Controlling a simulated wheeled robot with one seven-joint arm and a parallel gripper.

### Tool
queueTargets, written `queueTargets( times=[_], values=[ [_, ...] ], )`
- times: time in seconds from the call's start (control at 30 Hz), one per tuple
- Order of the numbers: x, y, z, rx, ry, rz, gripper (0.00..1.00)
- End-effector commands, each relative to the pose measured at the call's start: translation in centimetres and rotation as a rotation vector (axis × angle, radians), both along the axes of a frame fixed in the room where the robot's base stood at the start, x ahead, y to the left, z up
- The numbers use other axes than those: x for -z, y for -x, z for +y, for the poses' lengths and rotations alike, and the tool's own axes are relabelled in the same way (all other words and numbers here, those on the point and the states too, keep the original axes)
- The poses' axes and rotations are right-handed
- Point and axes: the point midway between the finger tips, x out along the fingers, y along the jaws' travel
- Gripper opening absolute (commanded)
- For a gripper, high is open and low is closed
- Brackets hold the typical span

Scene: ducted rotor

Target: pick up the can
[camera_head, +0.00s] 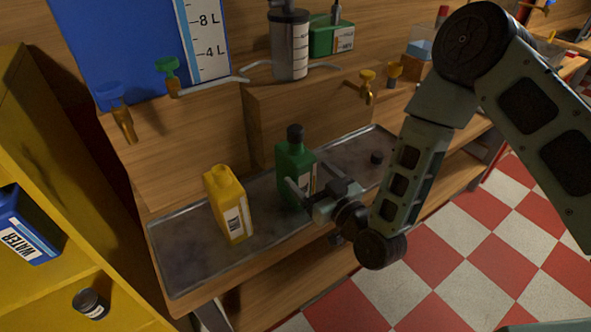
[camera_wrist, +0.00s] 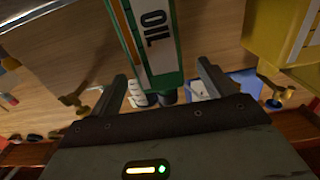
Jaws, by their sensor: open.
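A green can (camera_head: 294,158) with a dark cap stands upright in the metal tray. Its label reads OIL in the wrist view (camera_wrist: 150,35), where it appears between my two fingers. My gripper (camera_head: 305,196) is open at the front of this can, with one finger on each side; whether they touch it I cannot tell. A yellow can (camera_head: 229,205) stands upright in the tray to the left; it also shows at the upper right of the wrist view (camera_wrist: 275,35). The gripper hides part of the green can's lower front.
The metal tray (camera_head: 185,262) has bare room around the cans and a small dark cap (camera_head: 376,157) at right. A wooden block (camera_head: 315,112) with taps rises behind. A yellow shelf (camera_head: 40,285) at left holds a blue water container (camera_head: 27,228) and a dark tin (camera_head: 91,303).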

Motion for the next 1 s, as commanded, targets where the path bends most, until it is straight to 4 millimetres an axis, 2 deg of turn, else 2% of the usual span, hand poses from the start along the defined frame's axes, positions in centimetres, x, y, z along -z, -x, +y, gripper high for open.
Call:
queueTargets(
  times=[0.1, 0.27, 0.47, 0.6, 0.9, 1.0],
  values=[
    [-0.1, -1.1, 0.8, 0.0, -0.001, 0.001, 0.82],
    [-0.1, -1.8, 1.2, 0.0, -0.001, 0.001, 0.82],
    [-0.8, -4.3, 2.6, 0.001, -0.001, 0.0, 0.82],
    [-0.4, -5.6, 3.5, -0.001, 0.0, 0.001, 0.82],
    [-0.3, -6.0, 3.8, -0.001, 0.0, 0.001, 0.82],
    [-0.3, -6.0, 3.8, -0.001, 0.0, 0.001, 0.54]
  ],
)
